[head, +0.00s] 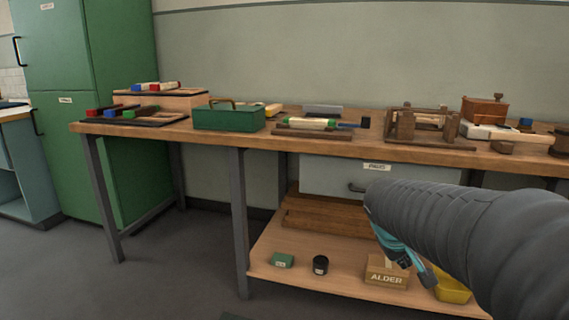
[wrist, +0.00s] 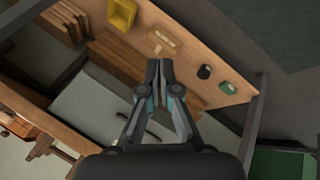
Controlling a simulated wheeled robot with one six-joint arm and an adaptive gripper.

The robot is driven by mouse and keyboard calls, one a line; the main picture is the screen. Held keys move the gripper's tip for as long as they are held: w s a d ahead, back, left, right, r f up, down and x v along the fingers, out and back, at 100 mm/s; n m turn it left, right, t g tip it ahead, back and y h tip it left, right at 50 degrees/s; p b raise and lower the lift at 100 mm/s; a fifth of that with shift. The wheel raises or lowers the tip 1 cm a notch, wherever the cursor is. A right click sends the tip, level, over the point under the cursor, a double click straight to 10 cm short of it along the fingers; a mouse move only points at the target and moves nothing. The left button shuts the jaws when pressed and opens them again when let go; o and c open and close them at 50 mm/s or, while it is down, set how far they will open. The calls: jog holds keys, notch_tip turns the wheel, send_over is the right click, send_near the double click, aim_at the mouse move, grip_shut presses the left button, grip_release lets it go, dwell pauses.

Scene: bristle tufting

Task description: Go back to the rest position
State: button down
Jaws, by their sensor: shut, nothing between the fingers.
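My gripper (wrist: 159,72) is shut and empty in the wrist view, its two dark fingertips together. In the head view my arm comes in from the right, and my gripper (head: 425,272) hangs at its end, partly hidden by the arm. It is in front of the workbench (head: 205,137), below the bench top and over the lower shelf (head: 300,280). Nothing touches the fingers that I can see.
The bench top holds a green toolbox (head: 229,116), a wooden frame (head: 425,125) and several coloured blocks. On the shelf are an ALDER box (head: 386,271), a yellow bin (head: 453,291), a black jar (head: 320,264) and a green box (head: 283,260). Floor (head: 190,275) at left is clear.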

jog(key=s+a+r+m+y+p, duration=0.1)
jog(key=s+a+p, duration=0.1)
jog(key=s, duration=0.4)
jog(key=s+a+r+m+y+p, duration=0.1)
jog(key=s+a+r+y+p, duration=0.1)
jog(key=s+a, duration=0.2)
jog(key=s+a+r+y+p, duration=0.1)
jog(key=s+a+p, duration=0.1)
jog(key=s, duration=0.8)
jog(key=shift+s+a+r+m+t+y+p, duration=0.25)
jog(key=shift+a+r+m+t+y+p, duration=0.15)
jog(key=shift+a, duration=0.4)
